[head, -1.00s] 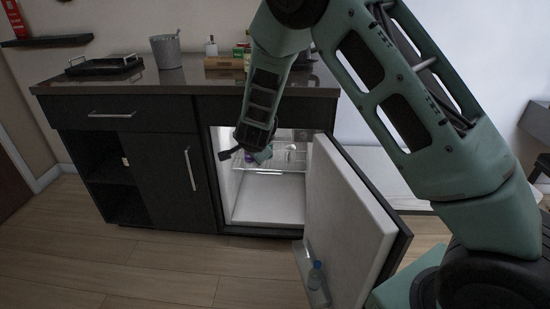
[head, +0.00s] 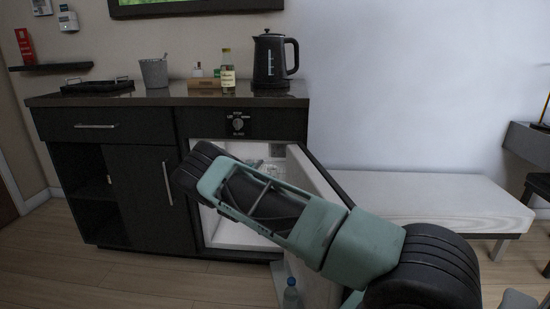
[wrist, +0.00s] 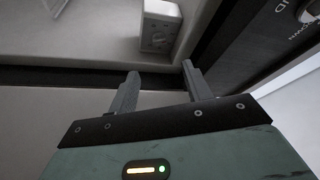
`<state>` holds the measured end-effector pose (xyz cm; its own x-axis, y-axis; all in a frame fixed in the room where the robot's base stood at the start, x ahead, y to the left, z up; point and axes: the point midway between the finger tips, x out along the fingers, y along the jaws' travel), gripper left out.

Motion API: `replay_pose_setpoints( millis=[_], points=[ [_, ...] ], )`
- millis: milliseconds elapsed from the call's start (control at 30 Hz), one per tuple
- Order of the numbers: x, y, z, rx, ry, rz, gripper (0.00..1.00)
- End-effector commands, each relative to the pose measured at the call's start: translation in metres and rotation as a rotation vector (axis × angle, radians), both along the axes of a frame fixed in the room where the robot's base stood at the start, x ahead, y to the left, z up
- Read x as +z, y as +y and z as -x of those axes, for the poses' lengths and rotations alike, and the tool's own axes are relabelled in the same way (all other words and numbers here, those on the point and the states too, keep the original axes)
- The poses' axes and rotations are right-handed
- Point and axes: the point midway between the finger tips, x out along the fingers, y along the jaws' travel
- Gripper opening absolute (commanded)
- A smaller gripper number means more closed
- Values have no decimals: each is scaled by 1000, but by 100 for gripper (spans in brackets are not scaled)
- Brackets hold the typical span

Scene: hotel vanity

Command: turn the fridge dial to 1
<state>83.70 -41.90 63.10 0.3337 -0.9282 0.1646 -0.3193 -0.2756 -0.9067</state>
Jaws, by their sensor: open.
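In the wrist view, a small white box with a round dial (wrist: 158,40) on its face sits inside the pale fridge interior (wrist: 85,30). The dial's setting is too small to read. My gripper (wrist: 160,72) is open and empty, with its two fingers pointing toward the box, which is a little beyond the tips and apart from them. In the head view, the open fridge (head: 225,232) is partly covered by my arm, and my gripper is hidden there.
A dark panel with a knob (head: 238,124) and lettering lies above the fridge opening; it also shows in the wrist view (wrist: 285,30). The fridge door (head: 322,190) stands open at the right. A bottle (head: 291,294) is low by the door. A kettle (head: 270,60) stands on the counter.

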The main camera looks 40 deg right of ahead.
Motion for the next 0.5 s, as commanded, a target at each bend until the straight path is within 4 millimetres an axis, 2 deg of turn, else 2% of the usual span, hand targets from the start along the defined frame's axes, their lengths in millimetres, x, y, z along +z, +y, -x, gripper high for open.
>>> replay_pose_setpoints(
  millis=[100,500],
  points=[
    [2,-25,-8,-1,0,0,49],
    [15,-99,-35,1,0,0,49]
  ],
)
